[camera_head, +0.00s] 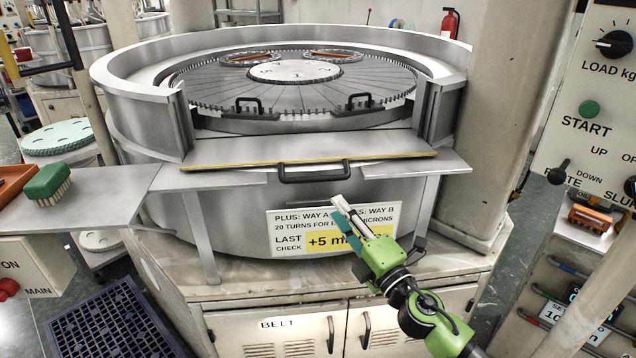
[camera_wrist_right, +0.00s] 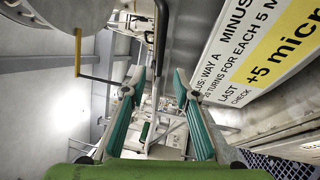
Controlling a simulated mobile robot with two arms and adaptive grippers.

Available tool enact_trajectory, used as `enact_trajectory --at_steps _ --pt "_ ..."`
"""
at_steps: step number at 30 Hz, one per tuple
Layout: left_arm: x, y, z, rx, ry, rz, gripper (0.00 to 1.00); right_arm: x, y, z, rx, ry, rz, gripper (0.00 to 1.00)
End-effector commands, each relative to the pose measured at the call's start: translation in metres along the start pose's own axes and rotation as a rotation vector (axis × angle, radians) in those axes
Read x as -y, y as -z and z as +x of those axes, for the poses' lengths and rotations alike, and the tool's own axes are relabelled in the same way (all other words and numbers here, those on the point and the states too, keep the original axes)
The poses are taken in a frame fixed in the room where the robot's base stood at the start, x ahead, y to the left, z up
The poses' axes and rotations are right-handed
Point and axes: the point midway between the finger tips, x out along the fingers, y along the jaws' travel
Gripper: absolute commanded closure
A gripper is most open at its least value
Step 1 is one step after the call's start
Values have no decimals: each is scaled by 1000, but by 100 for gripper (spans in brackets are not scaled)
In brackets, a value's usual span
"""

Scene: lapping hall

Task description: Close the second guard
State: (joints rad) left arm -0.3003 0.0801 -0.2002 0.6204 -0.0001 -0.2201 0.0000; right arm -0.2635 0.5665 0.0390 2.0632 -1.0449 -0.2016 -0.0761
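The lapping machine's round guard wall (camera_head: 140,75) curves around the back and sides of the slotted plate (camera_head: 210,85). At the front, a flat metal panel (camera_head: 240,152) with a yellowish edge lies roughly level, with a black handle (camera_head: 315,172) on its front side. I cannot tell for sure whether this panel is the second guard. My right gripper (camera_head: 352,215) is below and right of that handle, in front of the white label, apart from the handle. In the right wrist view its teal-padded fingers (camera_wrist_right: 160,80) are spread with nothing between them. My left gripper is not in view.
The label sign (camera_head: 330,230) hangs on the machine's front, close to my right gripper. A side shelf (camera_head: 100,190) holds a green brush (camera_head: 48,183). A thick column (camera_head: 505,120) and a control panel (camera_head: 590,110) stand on the right. Two black handles (camera_head: 358,102) stand at the plate's front.

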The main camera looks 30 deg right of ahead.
Motion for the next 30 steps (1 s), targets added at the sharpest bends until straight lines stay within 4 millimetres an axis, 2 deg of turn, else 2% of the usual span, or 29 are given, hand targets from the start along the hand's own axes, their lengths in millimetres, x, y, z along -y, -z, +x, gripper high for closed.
enact_trajectory --at_steps 1,9,15,21,29,30 --pt "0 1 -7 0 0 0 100 -4 -1 12 1 -3 0 72" --pt "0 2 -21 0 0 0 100 -3 -1 64 2 -1 1 72" --pt "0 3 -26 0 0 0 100 -1 -1 92 2 0 4 72" --pt "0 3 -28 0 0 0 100 1 0 103 1 1 3 72" --pt "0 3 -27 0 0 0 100 1 0 104 0 2 3 72" --pt "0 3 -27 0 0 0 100 1 0 104 0 2 3 78"
